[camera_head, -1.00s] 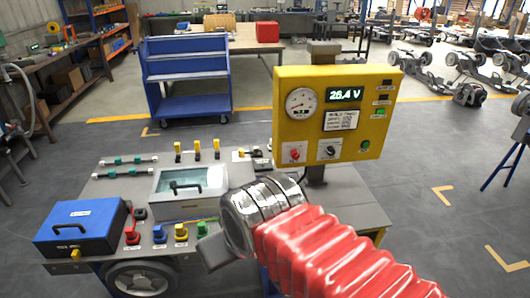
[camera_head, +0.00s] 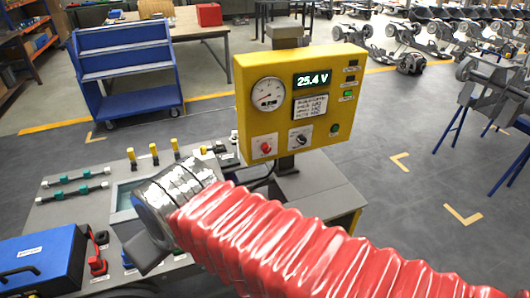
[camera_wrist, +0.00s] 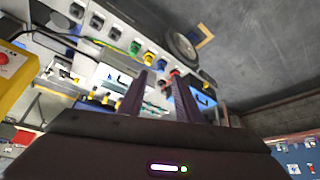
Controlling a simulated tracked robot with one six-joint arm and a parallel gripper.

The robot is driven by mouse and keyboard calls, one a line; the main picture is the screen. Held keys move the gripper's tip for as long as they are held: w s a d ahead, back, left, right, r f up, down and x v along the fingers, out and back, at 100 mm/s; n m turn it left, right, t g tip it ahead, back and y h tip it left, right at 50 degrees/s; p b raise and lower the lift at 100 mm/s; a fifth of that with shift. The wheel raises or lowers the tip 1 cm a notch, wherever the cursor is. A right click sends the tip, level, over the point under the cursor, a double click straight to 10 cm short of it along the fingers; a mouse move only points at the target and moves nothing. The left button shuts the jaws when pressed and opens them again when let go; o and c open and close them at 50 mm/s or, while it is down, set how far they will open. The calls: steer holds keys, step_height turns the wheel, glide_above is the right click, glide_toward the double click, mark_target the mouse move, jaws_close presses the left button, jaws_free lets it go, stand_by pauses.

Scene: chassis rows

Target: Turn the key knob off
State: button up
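The key knob (camera_head: 300,140) is a small dark knob on a white plate, low on the front of the yellow control panel (camera_head: 338,120). Its exact angle is too small to tell. A red knob (camera_head: 265,147) sits on a similar plate to its left. In the head view my gripper (camera_head: 148,252) is left of and below the panel, apart from the knob, and mostly hidden behind my wrist. In the wrist view my gripper (camera_wrist: 158,88) shows two spread fingers with nothing between them. The yellow panel edge (camera_wrist: 12,85) and a red knob (camera_wrist: 4,59) show at far left there.
The grey bench (camera_head: 70,215) holds a blue toolbox (camera_head: 40,258), a lidded case (camera_head: 122,200) and several yellow-topped posts. The panel reads 25.4 V. A blue shelf cart (camera_head: 125,75) stands behind. Floor right of the panel is clear, with a blue-legged stand (camera_head: 510,150) beyond.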

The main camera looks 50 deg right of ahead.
steer(key=shift+o, duration=1.6)
steer(key=shift+w+d, duration=0.25)
steer(key=shift+d, duration=0.05)
steer(key=shift+o, duration=0.2)
steer(key=w+d+f+m+t+h, duration=0.1)
steer(key=w+d+f+t+h, duration=0.1)
steer(key=w+d, duration=0.7)
steer(key=d+h, duration=0.1)
steer(key=d, duration=0.3)
steer(key=shift+w+f+m, duration=0.35)
steer(key=shift+f+m, duration=0.05)
steer(key=d+f+m+t+h, duration=0.15)
steer(key=d+f, duration=0.35)
steer(key=d, duration=0.7)
steer(key=d+f+t+h, duration=0.3)
steer(key=d+f, duration=0.1)
steer(key=d, duration=0.8)
steer(key=s+d+f+m+t+h, duration=0.1)
steer(key=s+d+f+m+t, duration=0.1)
steer(key=s, duration=0.7)
steer(key=d+f+t, duration=0.1)
steer(key=d, duration=0.1)
steer(key=shift+d+h, duration=0.35)
steer(key=shift+w+d, duration=0.1)
steer(key=shift+w, duration=0.1)
